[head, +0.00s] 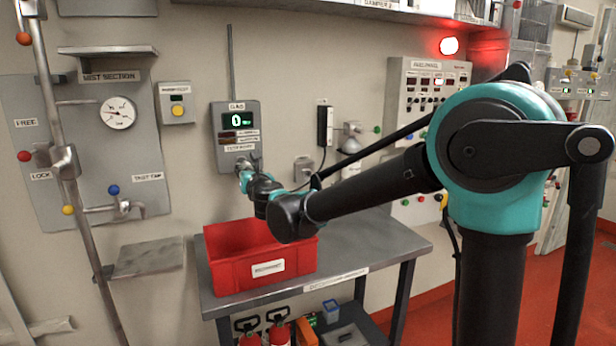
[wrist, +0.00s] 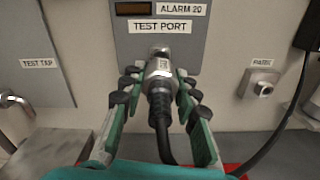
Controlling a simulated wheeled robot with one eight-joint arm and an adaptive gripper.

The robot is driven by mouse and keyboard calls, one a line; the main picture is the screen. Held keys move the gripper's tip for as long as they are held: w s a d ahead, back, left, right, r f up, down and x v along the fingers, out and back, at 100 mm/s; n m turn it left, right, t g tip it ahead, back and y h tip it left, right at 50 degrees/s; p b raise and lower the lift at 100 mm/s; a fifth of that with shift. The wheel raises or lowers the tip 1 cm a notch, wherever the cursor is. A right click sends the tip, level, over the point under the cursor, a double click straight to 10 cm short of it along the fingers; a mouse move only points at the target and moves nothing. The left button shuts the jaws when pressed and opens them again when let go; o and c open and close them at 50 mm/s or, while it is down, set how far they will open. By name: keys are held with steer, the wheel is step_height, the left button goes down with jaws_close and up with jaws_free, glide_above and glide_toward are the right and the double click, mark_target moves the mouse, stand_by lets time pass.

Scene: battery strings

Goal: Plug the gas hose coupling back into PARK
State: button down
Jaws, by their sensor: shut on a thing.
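The gas hose coupling (wrist: 159,80) is a silver cylinder with a black rear and a black hose (wrist: 161,140). My gripper (wrist: 156,84) has its teal, black-padded fingers closed around it; in the head view my gripper (head: 244,172) is at the gas panel. The coupling's front end points at the TEST PORT, just below the label (wrist: 160,27). I cannot tell whether it is seated in the port. The PARK socket (wrist: 262,82) is a square metal fitting on the wall to the right, with nothing plugged in; it also shows in the head view (head: 303,169).
A red crate (head: 258,277) stands on the grey bench (head: 380,247) below my arm. The gas panel (head: 237,140) shows 0. A black device (head: 324,126) with a cable hangs right of it. A red lamp (head: 449,46) is lit. The test-section board (head: 85,150) is at left.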

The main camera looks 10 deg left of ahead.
steer(key=shift+v, duration=2.4)
